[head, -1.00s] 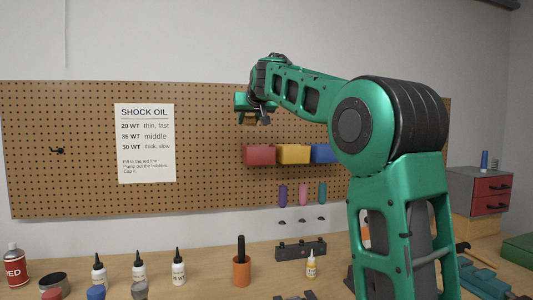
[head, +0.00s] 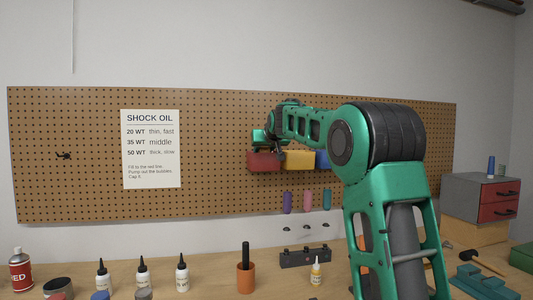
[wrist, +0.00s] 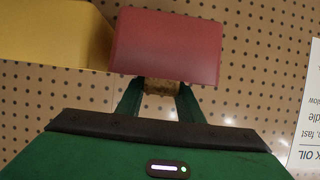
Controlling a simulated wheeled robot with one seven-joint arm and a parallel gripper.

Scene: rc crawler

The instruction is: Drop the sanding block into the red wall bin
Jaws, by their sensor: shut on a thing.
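The red wall bin (head: 263,163) hangs on the pegboard at the left end of a row of bins. In the wrist view, which is upside down, its red front wall (wrist: 167,45) fills the upper middle. My gripper (wrist: 160,90) is shut on the sanding block (wrist: 159,87), a small tan piece between the fingers. The red wall covers the fingertips and part of the block, so they appear to be behind its front edge, at the bin's opening. In the head view my gripper (head: 266,148) is over the red bin; the block cannot be made out there.
A yellow bin (head: 299,160) sits right beside the red one, then a blue bin (head: 322,159), partly behind my arm. A shock oil poster (head: 151,148) is on the pegboard (head: 70,190) to the left. Bottles and an orange cup (head: 246,278) stand on the bench below.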

